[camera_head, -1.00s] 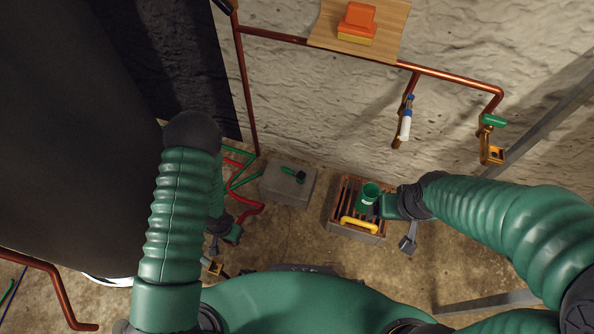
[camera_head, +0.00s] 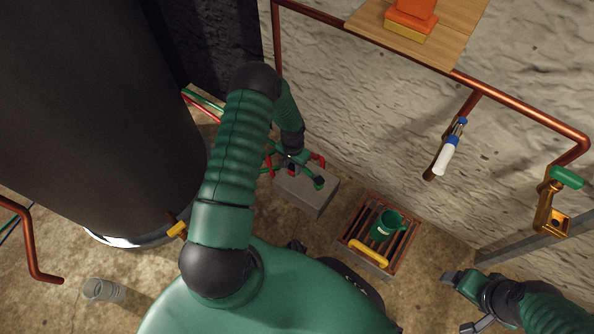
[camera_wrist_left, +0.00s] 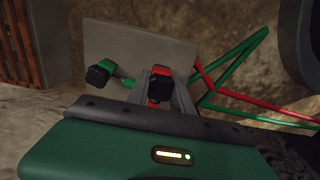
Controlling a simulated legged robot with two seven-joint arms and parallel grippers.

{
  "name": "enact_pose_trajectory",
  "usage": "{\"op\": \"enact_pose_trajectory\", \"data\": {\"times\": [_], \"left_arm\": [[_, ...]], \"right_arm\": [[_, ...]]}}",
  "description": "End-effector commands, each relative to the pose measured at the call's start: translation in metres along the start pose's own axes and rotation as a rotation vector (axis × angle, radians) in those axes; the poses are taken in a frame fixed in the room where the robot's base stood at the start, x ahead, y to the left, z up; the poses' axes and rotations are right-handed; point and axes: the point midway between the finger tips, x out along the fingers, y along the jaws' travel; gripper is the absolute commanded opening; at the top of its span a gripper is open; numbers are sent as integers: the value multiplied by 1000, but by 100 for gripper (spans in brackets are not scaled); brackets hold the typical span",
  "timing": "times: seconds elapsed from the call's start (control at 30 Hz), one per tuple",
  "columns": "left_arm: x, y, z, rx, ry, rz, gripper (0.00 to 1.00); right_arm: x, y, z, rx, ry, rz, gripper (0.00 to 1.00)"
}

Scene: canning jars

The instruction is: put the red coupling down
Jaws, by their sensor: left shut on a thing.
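The red coupling (camera_wrist_left: 160,88), with a black end, is between the fingers of my left gripper (camera_wrist_left: 163,84) in the left wrist view. The gripper is shut on it. Behind it is the grey block (camera_wrist_left: 140,45); I cannot tell whether the coupling touches its top. In the head view my left gripper (camera_head: 292,156) is at the block (camera_head: 310,201), and its arm partly hides the place. A green fitting with a black end (camera_wrist_left: 106,74) lies on the block beside the coupling. My right gripper (camera_head: 462,284) is at the lower right, apart from any object; its fingers are unclear.
A slatted crate (camera_head: 345,239) with a yellow handle (camera_head: 369,253) stands right of the block and bears a green mug (camera_head: 385,225). Red and green pipes (camera_wrist_left: 233,69) lie close beside the block. A large dark tank (camera_head: 90,120) stands left. Floor between block and crate is clear.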

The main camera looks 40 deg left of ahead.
Motion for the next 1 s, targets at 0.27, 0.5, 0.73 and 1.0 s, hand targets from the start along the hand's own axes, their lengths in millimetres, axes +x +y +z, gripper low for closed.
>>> {"op": "enact_pose_trajectory", "data": {"times": [0.27,0.5,0.73,1.0], "left_arm": [[20,-10,-26,1,-3,1,0],[37,-11,-26,0,-1,0,0],[40,-10,-26,1,-2,0,0],[42,-10,-26,1,-1,0,49]], "right_arm": [[32,0,7,0,1,0,80],[48,0,11,0,0,0,80],[49,0,11,0,1,0,80],[49,0,11,0,1,0,80]]}}
